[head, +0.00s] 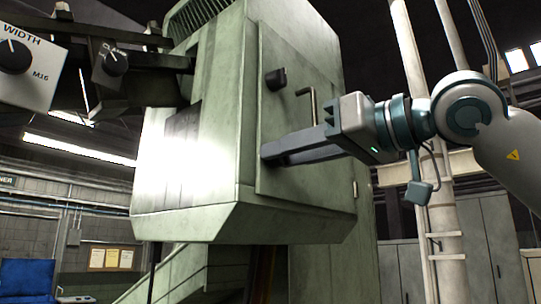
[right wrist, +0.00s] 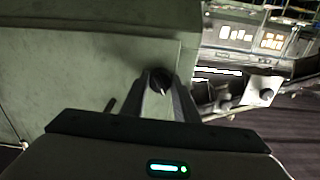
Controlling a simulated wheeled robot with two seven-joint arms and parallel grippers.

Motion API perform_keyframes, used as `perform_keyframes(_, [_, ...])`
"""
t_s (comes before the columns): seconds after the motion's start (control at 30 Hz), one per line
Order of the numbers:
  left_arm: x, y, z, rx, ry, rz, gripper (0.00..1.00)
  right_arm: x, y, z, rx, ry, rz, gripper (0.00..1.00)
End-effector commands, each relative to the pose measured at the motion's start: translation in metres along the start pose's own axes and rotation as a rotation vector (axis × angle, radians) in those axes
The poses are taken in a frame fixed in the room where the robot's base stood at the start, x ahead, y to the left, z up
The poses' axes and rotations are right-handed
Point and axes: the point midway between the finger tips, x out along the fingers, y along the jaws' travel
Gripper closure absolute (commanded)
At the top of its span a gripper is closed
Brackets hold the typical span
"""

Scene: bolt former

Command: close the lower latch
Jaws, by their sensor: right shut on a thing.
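The green bolt former (head: 225,215) fills the middle of the head view. Its side door (head: 300,60) looks closed. A dark upper latch (head: 276,79) sits near the door's left edge. My right gripper (head: 266,155) reaches in from the right, fingertips low at that same edge. The lower latch is hidden behind the fingers in the head view. In the right wrist view a dark knob-like latch (right wrist: 160,79) lies between the fingertips, and my right gripper is shut on it. Its exact turn is hard to read. My left gripper is not in view.
A bent door handle (head: 312,103) stands out just above my right gripper. A control panel with a WIDTH knob (head: 15,57) and a second knob (head: 113,63) is at upper left. A pale pipe (head: 447,220) and grey cabinets (head: 482,235) stand at the right.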

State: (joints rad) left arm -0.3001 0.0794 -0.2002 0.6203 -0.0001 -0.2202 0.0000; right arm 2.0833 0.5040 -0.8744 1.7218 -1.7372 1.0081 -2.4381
Motion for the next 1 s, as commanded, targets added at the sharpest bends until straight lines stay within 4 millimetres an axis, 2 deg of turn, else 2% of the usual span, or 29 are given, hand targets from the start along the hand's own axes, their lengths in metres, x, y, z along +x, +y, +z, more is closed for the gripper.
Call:
perform_keyframes(0.23, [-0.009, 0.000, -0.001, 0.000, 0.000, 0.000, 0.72, 0.000, 0.000, -0.002, -0.062, -0.001, -0.001, 1.00])
perform_keyframes(0.7, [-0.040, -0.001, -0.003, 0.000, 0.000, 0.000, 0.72, 0.001, 0.000, -0.002, -0.392, -0.002, 0.000, 1.00])
perform_keyframes(1.0, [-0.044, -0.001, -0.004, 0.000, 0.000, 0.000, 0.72, 0.000, 0.000, 0.001, -0.481, -0.002, 0.000, 1.00])
